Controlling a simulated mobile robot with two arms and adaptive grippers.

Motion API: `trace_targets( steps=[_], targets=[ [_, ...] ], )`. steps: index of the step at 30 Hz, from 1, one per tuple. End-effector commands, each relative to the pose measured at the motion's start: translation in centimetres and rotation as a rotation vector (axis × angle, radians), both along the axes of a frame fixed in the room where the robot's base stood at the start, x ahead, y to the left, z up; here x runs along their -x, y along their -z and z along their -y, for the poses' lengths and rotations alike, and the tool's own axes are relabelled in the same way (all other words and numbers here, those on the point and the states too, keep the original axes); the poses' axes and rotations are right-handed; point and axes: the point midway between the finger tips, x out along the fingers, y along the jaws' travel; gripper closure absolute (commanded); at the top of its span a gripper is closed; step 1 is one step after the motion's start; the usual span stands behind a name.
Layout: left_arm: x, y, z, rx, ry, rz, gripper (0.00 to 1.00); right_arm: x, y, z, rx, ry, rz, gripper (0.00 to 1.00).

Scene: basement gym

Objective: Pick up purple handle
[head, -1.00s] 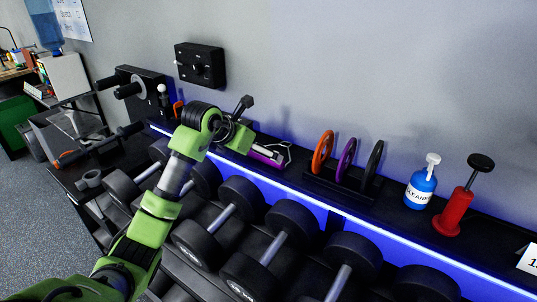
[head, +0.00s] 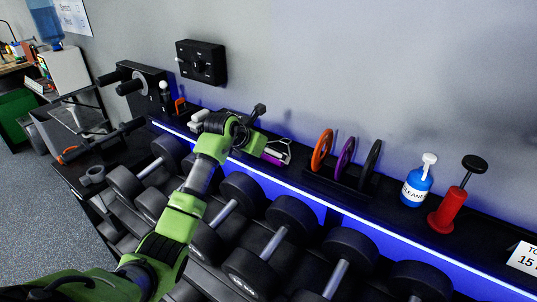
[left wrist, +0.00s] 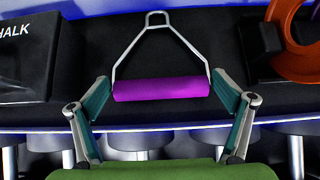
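The purple handle (left wrist: 162,89) is a purple grip on a grey metal stirrup that ends in a small loop. In the left wrist view it lies on the black rack top, its grip near the front edge. My left gripper (left wrist: 162,115) is open, its two fingers spread on either side and just short of the grip, not closed on it. In the head view the handle (head: 272,159) shows partly, just right of my left gripper (head: 268,148), whose arm hides the rest. My right gripper is not in view.
A chalk box (left wrist: 28,50) stands left of the handle in the left wrist view. Right of it, a rack holds an orange plate (head: 322,150), a purple plate (head: 345,157) and a black one. A blue cleaner bottle (head: 417,185) stands farther right. Dumbbells (head: 284,225) lie below.

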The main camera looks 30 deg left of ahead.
Motion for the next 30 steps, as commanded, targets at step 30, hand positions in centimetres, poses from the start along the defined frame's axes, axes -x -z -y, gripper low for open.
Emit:
trace_targets(
  steps=[30],
  targets=[
    [2.2,-6.8,-0.5,-0.004,-0.002,0.004,0.37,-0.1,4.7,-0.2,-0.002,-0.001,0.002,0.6]
  ],
)
